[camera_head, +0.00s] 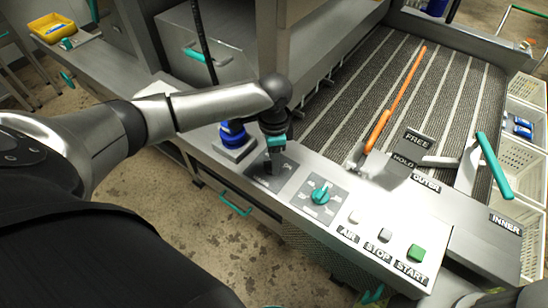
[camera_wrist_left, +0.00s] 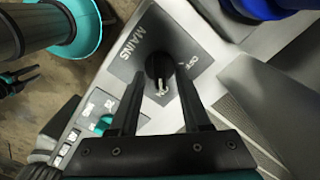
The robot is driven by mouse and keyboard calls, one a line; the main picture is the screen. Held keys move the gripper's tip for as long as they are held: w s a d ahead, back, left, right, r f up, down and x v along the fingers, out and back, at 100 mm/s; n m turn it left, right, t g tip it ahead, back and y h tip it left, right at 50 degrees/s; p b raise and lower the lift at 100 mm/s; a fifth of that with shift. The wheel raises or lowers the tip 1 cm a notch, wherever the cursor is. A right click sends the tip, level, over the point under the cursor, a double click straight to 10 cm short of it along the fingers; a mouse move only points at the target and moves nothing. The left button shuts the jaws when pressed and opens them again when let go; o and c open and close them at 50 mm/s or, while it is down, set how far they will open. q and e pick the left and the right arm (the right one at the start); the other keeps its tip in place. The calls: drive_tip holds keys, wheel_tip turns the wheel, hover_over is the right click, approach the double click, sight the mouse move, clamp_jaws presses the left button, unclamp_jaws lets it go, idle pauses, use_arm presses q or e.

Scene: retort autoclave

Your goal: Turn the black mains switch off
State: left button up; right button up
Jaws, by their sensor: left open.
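The black mains switch (camera_wrist_left: 160,66) is a round knob on a dark grey plate (camera_wrist_left: 128,52) lettered MAINS in the left wrist view. A pale mark on the knob faces the lower edge of that view, toward a small label I cannot read surely. My left gripper (camera_wrist_left: 158,78) is open, with one finger on each side of the knob; whether they touch it I cannot tell. In the head view my left gripper (camera_head: 270,165) points down over the mains plate (camera_head: 286,174) and hides the knob.
A blue knob (camera_head: 232,134) stands close beside the mains plate. On the other side are a teal rotary switch (camera_head: 320,193) and the AIR, STOP (camera_head: 385,235) and START (camera_head: 416,252) buttons. A ribbed conveyor bed with an orange-handled tool (camera_head: 380,127) lies beyond.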

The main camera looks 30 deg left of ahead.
use_arm(q)
clamp_jaws()
idle(0.4)
